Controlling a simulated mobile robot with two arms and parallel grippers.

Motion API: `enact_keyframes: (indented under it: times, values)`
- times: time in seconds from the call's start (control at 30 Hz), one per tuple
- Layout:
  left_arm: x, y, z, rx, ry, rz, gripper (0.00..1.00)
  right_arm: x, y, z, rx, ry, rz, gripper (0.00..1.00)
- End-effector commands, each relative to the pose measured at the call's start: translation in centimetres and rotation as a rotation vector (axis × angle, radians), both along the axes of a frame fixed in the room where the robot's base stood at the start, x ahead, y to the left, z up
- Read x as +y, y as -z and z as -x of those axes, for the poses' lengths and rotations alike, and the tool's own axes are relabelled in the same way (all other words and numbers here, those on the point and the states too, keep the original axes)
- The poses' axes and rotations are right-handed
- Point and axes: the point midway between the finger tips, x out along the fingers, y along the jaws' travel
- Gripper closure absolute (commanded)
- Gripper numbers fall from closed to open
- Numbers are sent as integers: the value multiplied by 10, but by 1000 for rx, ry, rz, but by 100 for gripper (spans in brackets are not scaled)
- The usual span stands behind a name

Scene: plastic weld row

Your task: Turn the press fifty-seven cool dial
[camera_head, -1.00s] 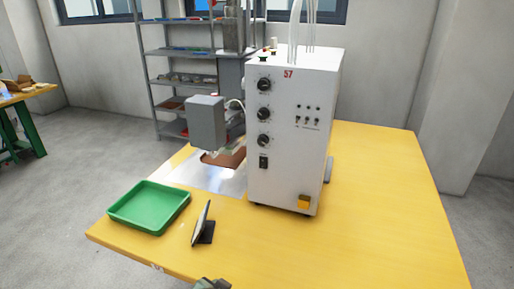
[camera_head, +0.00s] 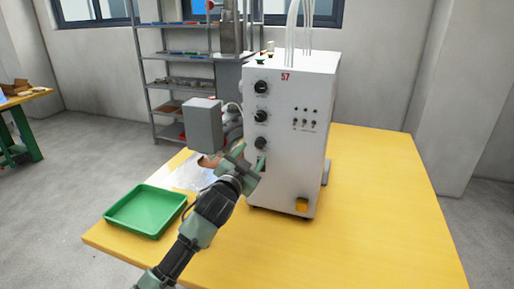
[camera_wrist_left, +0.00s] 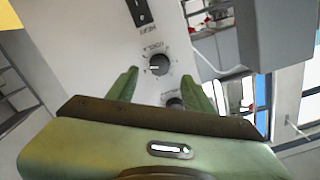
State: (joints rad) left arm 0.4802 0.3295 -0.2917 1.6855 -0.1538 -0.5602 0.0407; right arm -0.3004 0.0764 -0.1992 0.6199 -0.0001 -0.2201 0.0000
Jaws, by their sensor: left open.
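The white press (camera_head: 292,150) marked 57 stands on the yellow table. Its front has a column of black dials; the lowest one, the cool dial (camera_head: 260,143), is just above my left gripper (camera_head: 253,158). In the left wrist view the cool dial (camera_wrist_left: 159,65) has a small label beside it and lies between the lines of my two green fingers (camera_wrist_left: 160,90). The fingers are open and empty, close to the panel; contact cannot be told. A second dial (camera_wrist_left: 175,102) is partly hidden by the gripper body. My right gripper is not in view.
A black switch (camera_wrist_left: 139,12) sits beside the cool dial. A grey box-shaped head (camera_head: 203,124) juts out left of the press. A green tray (camera_head: 146,210) lies at the table's left. The yellow table (camera_head: 380,220) is clear on the right.

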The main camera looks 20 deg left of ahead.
Motion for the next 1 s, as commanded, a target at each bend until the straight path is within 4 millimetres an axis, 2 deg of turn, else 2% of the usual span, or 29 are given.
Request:
enact_keyframes:
  times: [0.1, 0.33, 0.5, 0.77, 0.93, 0.97, 1.0]
  values:
    - [-1, -1, -19, 1, 0, 0, 49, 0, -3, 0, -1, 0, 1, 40]
    - [-2, 0, -46, 2, -1, 1, 49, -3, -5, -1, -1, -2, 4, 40]
    - [-2, 0, -53, 1, 1, 1, 49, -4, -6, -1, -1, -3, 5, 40]
    - [-2, 0, -54, 1, 0, 1, 49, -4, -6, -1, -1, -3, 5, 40]
    - [-2, 0, -54, 1, 0, 1, 93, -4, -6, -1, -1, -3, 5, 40]
    - [-2, 0, -54, 1, 0, 1, 100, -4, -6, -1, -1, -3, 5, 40]
    - [-2, 0, -54, 1, 0, 1, 100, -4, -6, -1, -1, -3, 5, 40]
